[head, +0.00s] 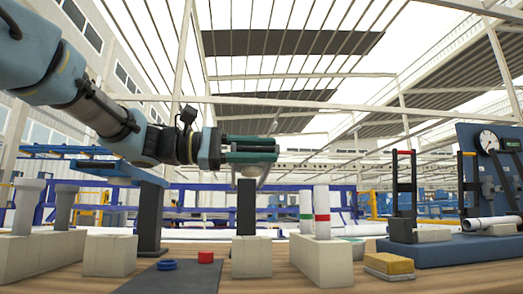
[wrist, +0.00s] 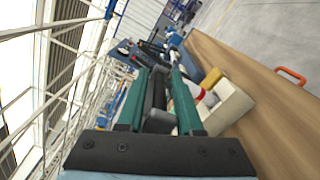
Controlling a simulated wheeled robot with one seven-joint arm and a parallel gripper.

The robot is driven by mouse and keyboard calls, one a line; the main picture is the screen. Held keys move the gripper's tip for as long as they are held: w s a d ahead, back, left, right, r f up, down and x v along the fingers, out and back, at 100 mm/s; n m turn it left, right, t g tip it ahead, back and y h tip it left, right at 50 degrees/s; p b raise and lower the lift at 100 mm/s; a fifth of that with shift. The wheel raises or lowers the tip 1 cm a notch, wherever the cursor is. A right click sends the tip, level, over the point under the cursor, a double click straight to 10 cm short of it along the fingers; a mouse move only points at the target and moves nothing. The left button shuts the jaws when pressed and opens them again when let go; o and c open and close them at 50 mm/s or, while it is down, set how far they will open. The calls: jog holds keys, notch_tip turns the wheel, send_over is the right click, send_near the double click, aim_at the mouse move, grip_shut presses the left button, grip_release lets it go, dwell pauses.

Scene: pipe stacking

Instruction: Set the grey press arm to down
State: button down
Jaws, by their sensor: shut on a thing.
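My gripper (head: 276,151) reaches in from the left with its green fingers close together, high above the bench. In the wrist view the fingers (wrist: 160,82) are shut on a dark grey bar (wrist: 157,95). A pale grey piece (head: 264,174) shows just under the fingers in the head view. The fingers hide most of the held bar, and I cannot tell for sure whether it is the grey press arm. A dark post (head: 246,208) on a pale block stands below the gripper; I cannot tell whether they touch.
Another dark post (head: 150,215) stands left. White pipes with red (head: 322,212) and green bands stand in a pale block. A yellow sponge-like block (head: 389,264) lies at front right. A blue station with a gauge (head: 488,141) and upright handles (head: 404,184) stands right.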

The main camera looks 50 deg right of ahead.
jog(key=shift+w+f, duration=0.1)
jog(key=c, duration=0.8)
grip_release()
jog(key=shift+d, duration=0.1)
jog(key=shift+c, duration=0.2)
notch_tip(320, 180, up, 10)
jog(key=p, duration=0.3)
jog(key=shift+p, duration=0.35)
